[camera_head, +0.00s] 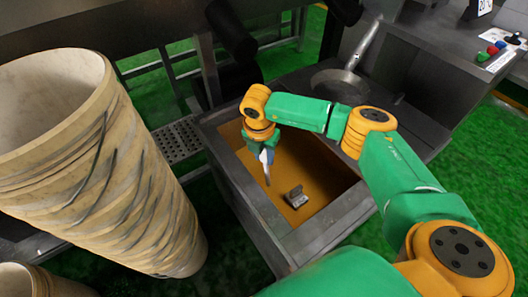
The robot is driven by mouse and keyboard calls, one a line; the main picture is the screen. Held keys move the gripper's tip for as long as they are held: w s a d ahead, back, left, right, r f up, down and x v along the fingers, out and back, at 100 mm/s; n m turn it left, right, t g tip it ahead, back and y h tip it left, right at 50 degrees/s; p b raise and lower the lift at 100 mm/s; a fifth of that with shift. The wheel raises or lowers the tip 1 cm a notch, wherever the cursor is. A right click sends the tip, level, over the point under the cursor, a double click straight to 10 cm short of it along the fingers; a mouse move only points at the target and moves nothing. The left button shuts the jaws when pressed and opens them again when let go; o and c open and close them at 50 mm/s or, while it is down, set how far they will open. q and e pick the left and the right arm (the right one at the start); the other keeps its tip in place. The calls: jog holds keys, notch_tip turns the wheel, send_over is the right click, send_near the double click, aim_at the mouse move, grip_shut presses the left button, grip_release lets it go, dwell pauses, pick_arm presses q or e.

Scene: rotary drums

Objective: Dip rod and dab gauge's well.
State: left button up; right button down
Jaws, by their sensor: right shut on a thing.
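My right gripper (267,152) points down over the open metal tank (345,208) with its orange-brown inside. It is shut on a thin grey rod (267,176), whose lower end points down into the tank. A small grey block with a raised part (296,197), which looks like the gauge, is to the right of and below the rod tip in the picture. The rod and the block appear apart. The well is too small to make out. I cannot tell whether the rod tip touches the orange-brown surface. My left gripper is not in view.
A large pale drum (95,165) with dark streaks leans at the left, and another drum rim (35,280) shows below it. A round pan with a long handle (340,84) is behind the tank. Coloured buttons (492,50) sit on a console at the upper right.

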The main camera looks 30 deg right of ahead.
notch_tip(320, 180, down, 8)
jog(key=b, duration=0.5)
jog(key=shift+f+b, duration=0.2)
jog(key=shift+b, duration=0.2)
notch_tip(320, 180, up, 30)
jog(key=p, duration=2.4)
